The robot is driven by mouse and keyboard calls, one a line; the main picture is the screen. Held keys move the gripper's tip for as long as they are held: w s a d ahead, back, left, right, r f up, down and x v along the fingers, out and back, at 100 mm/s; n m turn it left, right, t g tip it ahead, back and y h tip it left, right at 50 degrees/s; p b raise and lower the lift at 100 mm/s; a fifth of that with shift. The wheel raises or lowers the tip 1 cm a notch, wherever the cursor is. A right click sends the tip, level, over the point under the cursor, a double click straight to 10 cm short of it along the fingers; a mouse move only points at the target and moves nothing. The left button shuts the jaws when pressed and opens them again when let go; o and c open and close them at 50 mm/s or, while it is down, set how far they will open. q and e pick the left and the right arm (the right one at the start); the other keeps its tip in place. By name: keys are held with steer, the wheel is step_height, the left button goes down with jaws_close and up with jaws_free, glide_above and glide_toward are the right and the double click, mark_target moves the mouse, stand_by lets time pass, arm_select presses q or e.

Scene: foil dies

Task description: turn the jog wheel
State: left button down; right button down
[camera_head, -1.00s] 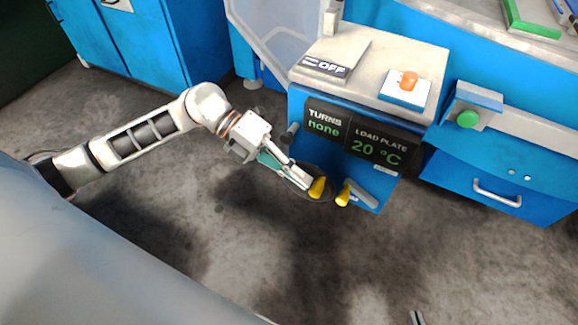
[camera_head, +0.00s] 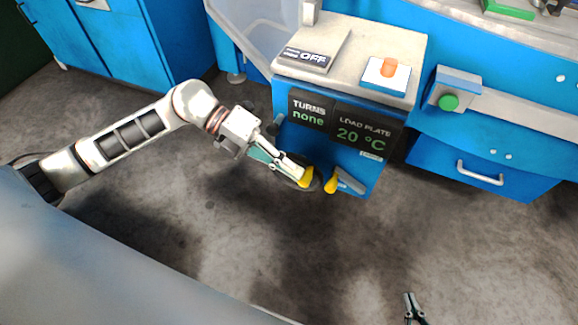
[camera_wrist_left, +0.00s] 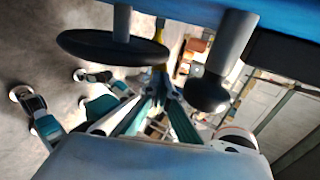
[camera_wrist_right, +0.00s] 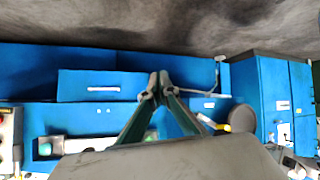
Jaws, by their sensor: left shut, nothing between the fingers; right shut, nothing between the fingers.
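The jog wheel is a dark disc (camera_head: 286,171) with a yellow knob (camera_head: 306,178), low on the blue cabinet's front. In the left wrist view the disc (camera_wrist_left: 112,47) shows edge-on on a grey shaft, with yellow behind the fingertips. My left gripper (camera_head: 299,177) is shut and empty, its fingertips at the yellow knob; I cannot tell whether they touch it. The turns display (camera_head: 308,108) reads "none". My right gripper (camera_head: 411,302) is shut and empty, low in the head view, away from the wheel; its fingers show in the right wrist view (camera_wrist_right: 157,85).
A grey lever with a yellow end (camera_head: 330,186) sits just right of the wheel. A grey handle with a dark ball end (camera_wrist_left: 207,92) is close by my left fingers. The load plate display (camera_head: 360,130) reads 20 °C. An orange button (camera_head: 390,67) tops the cabinet (camera_head: 345,170).

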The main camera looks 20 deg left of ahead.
mark_target(307, 177)
arm_select(q)
steer(key=shift+d+r, duration=0.1)
steer(key=shift+d, duration=0.05)
steer(key=shift+d+p, duration=0.3)
steer(key=shift+p+x, duration=0.8)
steer(key=shift+x, duration=0.4)
steer(key=shift+d+f, duration=0.2)
steer(key=shift+d, duration=0.25)
arm_select(e)
steer(key=shift+s+d, duration=0.35)
steer(key=shift+s, duration=0.05)
steer(key=shift+w+d, duration=0.1)
steer(key=shift+w, duration=0.05)
